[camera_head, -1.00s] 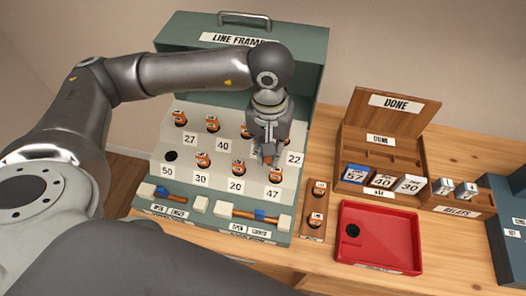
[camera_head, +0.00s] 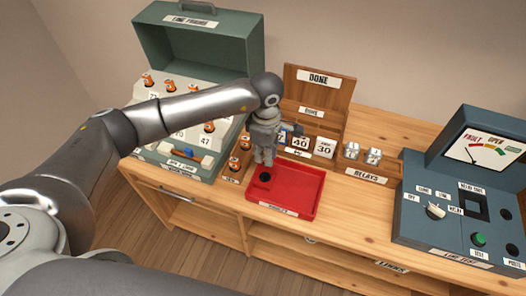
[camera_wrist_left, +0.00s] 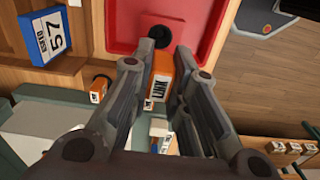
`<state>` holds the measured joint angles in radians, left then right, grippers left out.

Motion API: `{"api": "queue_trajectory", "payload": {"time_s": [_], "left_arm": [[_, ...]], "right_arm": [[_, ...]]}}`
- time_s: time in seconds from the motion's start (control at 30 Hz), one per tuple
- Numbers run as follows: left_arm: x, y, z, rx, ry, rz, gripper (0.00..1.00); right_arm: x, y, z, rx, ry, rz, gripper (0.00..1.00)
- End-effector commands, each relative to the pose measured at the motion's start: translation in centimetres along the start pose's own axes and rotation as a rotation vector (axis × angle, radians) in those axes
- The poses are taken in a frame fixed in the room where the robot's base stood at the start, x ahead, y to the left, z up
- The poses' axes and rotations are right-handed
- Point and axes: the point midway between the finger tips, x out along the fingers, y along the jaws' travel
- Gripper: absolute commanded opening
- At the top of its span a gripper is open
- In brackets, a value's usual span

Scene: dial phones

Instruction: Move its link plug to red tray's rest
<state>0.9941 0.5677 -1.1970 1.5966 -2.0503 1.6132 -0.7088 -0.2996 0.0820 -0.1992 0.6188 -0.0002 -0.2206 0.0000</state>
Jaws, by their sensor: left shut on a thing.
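My left gripper (camera_head: 263,157) points down above the left part of the red tray (camera_head: 306,191). It is shut on an orange link plug (camera_wrist_left: 160,78), whose white label reads LINK in the left wrist view. In the head view the fingers mostly hide the plug. The tray's rest is a round black hole (camera_head: 265,177) at the tray's left side; it also shows in the left wrist view (camera_wrist_left: 160,36), just beyond the plug. The plug looks apart from the hole, but its exact height is unclear. My right gripper is not in view.
The line frame (camera_head: 200,45) with several orange plugs stands at the left. A small wooden holder (camera_head: 231,181) with two orange plugs is beside the tray. The DONE box (camera_head: 318,100) stands behind, the relays rack (camera_head: 367,173) right of it. A test console (camera_head: 460,210) is far right.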

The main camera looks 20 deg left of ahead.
Motion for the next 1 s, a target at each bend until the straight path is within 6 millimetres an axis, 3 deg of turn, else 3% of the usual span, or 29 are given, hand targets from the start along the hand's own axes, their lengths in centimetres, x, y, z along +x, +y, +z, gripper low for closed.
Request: {"api": "queue_trajectory", "payload": {"time_s": [0.37,0.57,0.7,1.0], "left_arm": [[1.8,0.2,0.1,-0.032,0.002,0.000,0.00],[3.9,0.1,0.0,-0.031,0.002,-0.002,0.00],[5.5,0.2,0.0,-0.031,0.002,0.001,0.00],[6.1,0.2,0.0,-0.030,0.002,0.000,0.00]], "right_arm": [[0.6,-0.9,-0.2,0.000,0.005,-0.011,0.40],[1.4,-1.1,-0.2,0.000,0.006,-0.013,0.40],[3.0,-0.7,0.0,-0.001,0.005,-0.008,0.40],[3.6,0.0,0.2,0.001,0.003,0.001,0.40]]}}
